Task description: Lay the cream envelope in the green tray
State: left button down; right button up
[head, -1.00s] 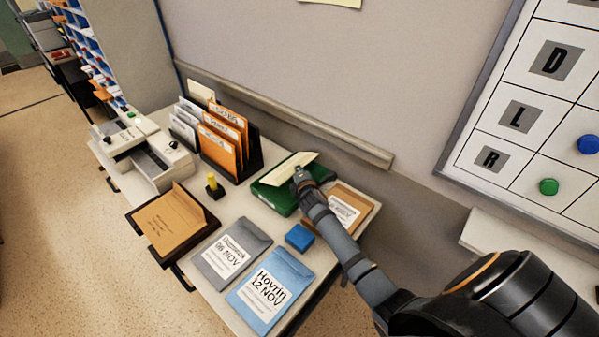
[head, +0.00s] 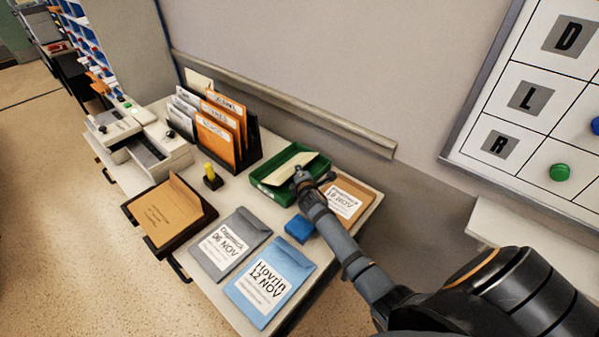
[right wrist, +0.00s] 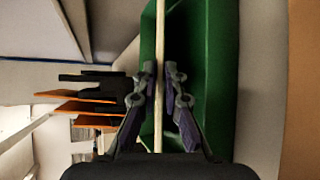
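The cream envelope (head: 291,168) is tilted inside the green tray (head: 262,190), its lower part within the walls. In the right wrist view the envelope (right wrist: 160,40) shows edge-on as a thin pale strip between the fingers. My right gripper (head: 298,172) is over the tray and closed on the envelope's near edge. In the right wrist view both fingers of the right gripper (right wrist: 160,85) lie close along its two faces. The tray (right wrist: 205,60) spreads below them. I cannot tell whether the envelope touches the tray floor. My left gripper is not in view.
A brown envelope (head: 350,200) lies right of the tray, and a blue block (head: 299,228) sits in front. Grey (head: 230,243) and blue (head: 270,283) envelopes lie nearer. A black sorter with orange folders (head: 215,135) stands left, beside a yellow-topped stamp (head: 209,174).

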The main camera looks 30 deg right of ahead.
jog(key=o, duration=0.4)
jog(key=v, duration=1.2)
jog(key=shift+r, duration=0.1)
